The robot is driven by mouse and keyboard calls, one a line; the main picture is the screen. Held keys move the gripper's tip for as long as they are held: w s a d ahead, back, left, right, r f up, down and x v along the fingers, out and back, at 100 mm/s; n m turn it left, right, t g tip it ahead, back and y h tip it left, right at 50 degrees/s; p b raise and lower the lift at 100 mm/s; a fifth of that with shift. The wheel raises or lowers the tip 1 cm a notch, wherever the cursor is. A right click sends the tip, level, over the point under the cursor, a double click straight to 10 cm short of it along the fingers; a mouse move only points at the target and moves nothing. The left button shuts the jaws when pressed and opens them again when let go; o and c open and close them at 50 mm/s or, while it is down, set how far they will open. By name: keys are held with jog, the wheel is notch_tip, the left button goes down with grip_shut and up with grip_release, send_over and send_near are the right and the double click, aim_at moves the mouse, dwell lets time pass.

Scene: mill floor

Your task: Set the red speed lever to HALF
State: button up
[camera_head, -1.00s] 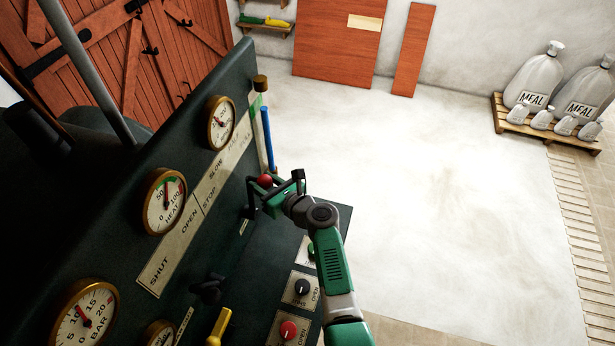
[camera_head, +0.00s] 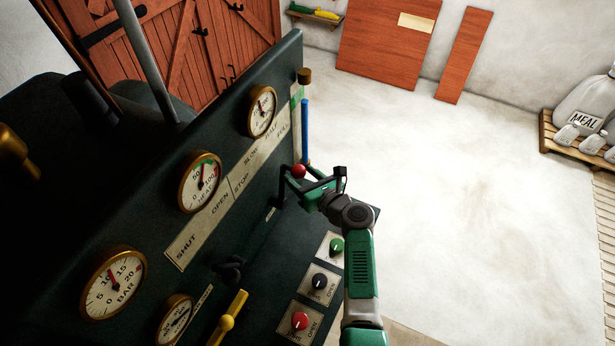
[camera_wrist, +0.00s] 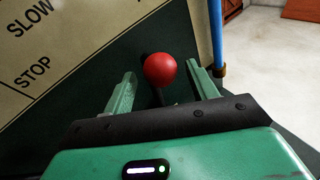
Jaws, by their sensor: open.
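The red speed lever's ball knob (camera_head: 299,171) stands out from the dark machine panel, below the label plate (camera_head: 215,208) marked STOP, SLOW, HALF and FULL. My gripper (camera_head: 308,184) is at the knob with its jaws open. In the wrist view the knob (camera_wrist: 160,69) sits between the two green fingers of my gripper (camera_wrist: 161,75), with a visible gap on each side. Part of the dark lever stem shows below the knob; the rest is hidden. The words STOP and SLOW show at the left there; I cannot tell exactly which mark the lever points to.
A blue rod (camera_head: 305,130) stands close beyond the lever and also shows in the wrist view (camera_wrist: 216,35). A yellow lever (camera_head: 228,322) and green (camera_head: 336,245), black (camera_head: 320,281) and red (camera_head: 299,321) knobs are nearer.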

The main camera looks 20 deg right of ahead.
jog(key=p+v, duration=0.1)
jog(key=v, duration=0.4)
jog(key=shift+s+r, duration=0.1)
jog(key=shift+s, duration=0.2)
jog(key=a+r+n+t, duration=0.1)
jog(key=a+r+n, duration=0.3)
jog(key=r+n, duration=0.45)
jog(key=w+a+r+n+t, duration=0.1)
jog(key=a+r+n, duration=0.4)
jog(key=r, duration=0.6)
jog(key=a+r+n+t, duration=0.1)
jog(key=a+r+n, duration=0.3)
jog(key=r+n, duration=0.45)
jog(key=s+a+r+n+t+h, duration=0.1)
jog(key=s+a+r+n+t, duration=0.1)
jog(key=s+r, duration=0.5)
jog(key=s+a+r+n+t+h, duration=0.1)
jog(key=s+a+r+n, duration=0.4)
jog(key=r, duration=0.7)
jog(key=s+a+r+n+t+h, duration=0.1)
jog(key=s+a+r+n+t, duration=0.2)
jog(key=s+r+n, duration=0.3)
jog(key=s+r+p, duration=0.1)
jog(key=s+r, duration=0.2)
jog(key=s, duration=0.1)
jog(key=shift+a+r+n+t, duration=0.15)
jog(key=shift+r+n+t, duration=0.15)
jog(key=shift+t, duration=0.1)
